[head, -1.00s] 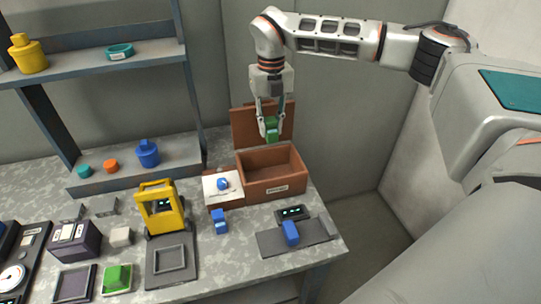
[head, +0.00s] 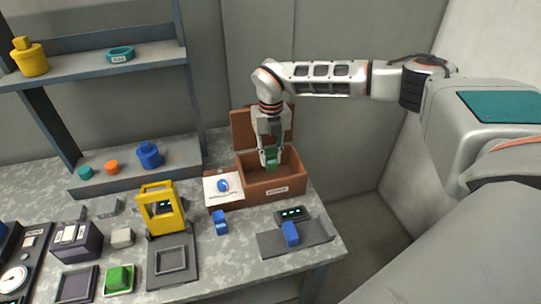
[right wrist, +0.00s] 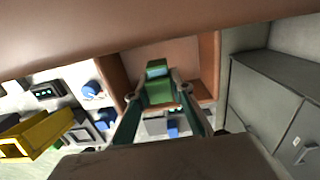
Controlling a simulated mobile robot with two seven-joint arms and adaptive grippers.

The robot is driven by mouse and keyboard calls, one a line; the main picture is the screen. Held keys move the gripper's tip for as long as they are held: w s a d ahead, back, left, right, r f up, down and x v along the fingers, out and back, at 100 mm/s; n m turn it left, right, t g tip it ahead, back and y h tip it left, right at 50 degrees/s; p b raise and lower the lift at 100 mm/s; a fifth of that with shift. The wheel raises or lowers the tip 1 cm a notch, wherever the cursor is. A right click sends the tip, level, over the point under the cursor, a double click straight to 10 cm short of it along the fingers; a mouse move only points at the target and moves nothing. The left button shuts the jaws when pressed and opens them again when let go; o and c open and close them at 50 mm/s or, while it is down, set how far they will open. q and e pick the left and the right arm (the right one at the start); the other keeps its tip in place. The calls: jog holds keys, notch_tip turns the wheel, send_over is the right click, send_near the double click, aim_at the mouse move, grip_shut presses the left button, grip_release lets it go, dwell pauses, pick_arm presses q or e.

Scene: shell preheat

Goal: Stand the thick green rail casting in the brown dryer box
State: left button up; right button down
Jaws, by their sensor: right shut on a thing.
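The green rail casting (head: 271,157) is held by my right gripper (head: 270,160), at the opening of the brown dryer box (head: 277,187). In the right wrist view the casting (right wrist: 158,88) sits between the two fingertips (right wrist: 160,92), which are shut on it, with the brown box walls (right wrist: 209,65) around it. The box is open, its lid (head: 243,128) raised at the back. Whether the casting touches the box floor cannot be told. My left gripper is not in view.
Blue parts (head: 221,222), a grey fixture (head: 296,238) and a yellow frame (head: 161,208) stand on the bench nearby. A shelf (head: 130,168) is at the left.

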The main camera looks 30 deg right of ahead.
aim_at(271, 151)
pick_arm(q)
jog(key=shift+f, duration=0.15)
pick_arm(e)
jog(key=shift+f, duration=0.5)
jog(key=shift+f, duration=0.1)
jog(key=c, duration=1.8)
grip_release()
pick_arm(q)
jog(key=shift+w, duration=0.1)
pick_arm(e)
jog(key=shift+o, duration=0.2)
notch_tip(271, 151, up, 12)
jog(key=shift+b, duration=0.65)
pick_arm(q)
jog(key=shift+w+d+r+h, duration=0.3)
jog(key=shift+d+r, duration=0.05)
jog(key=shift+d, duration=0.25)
pick_arm(e)
jog(key=shift+r, duration=0.65)
